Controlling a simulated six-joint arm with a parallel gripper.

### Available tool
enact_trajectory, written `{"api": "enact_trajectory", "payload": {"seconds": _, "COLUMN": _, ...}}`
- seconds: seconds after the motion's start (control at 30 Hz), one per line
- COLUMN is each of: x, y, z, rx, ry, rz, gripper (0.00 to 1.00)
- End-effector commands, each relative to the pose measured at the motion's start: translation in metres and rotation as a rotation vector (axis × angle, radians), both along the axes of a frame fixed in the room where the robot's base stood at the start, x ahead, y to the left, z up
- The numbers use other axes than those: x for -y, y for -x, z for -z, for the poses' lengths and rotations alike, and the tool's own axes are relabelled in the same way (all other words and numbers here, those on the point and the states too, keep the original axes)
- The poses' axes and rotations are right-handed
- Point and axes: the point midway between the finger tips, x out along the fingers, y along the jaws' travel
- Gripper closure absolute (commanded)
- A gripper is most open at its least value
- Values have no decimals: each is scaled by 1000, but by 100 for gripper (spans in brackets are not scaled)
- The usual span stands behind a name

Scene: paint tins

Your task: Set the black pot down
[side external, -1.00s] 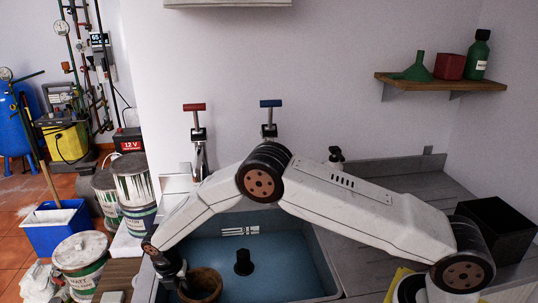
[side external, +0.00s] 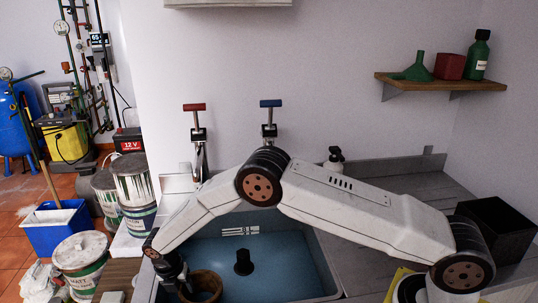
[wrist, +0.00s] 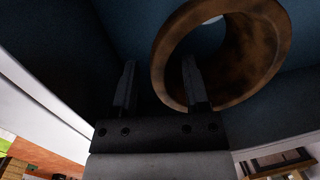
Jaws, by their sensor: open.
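A round brown, rusty-looking pot (side external: 207,283) stands at the near left of the blue sink, its lower part cut off by the frame edge. No plainly black pot shows; the pot looks brown with dark patches. In the wrist view the pot (wrist: 255,92) shows as a thick ring with its mouth open. My gripper (wrist: 158,62) is open, with its two dark fingers apart. The right finger overlaps the pot's near wall, and the left finger is outside it. I cannot tell whether either finger touches the pot. In the side view my gripper (side external: 184,288) is at the pot's left side.
The sink (side external: 285,262) has a dark upright piece (side external: 244,262) near its middle. Two taps (side external: 197,135) stand behind it. Paint tins (side external: 135,190) stand to the left. A black open box (side external: 497,228) is on the right counter. The sink's right half is clear.

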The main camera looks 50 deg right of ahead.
Motion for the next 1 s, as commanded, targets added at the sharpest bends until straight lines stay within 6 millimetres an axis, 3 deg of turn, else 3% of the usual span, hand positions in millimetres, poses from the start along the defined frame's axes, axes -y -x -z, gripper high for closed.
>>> {"api": "enact_trajectory", "payload": {"seconds": 0.37, "x": -3, "y": -1, "z": -23, "rx": 1, "ry": -1, "rz": 0, "gripper": 42}}
{"api": "enact_trajectory", "payload": {"seconds": 0.8, "x": -15, "y": -2, "z": -92, "rx": 2, "ry": -2, "rz": 0, "gripper": 42}}
{"api": "enact_trajectory", "payload": {"seconds": 1.0, "x": -18, "y": -2, "z": -114, "rx": 1, "ry": -1, "rz": 0, "gripper": 42}}
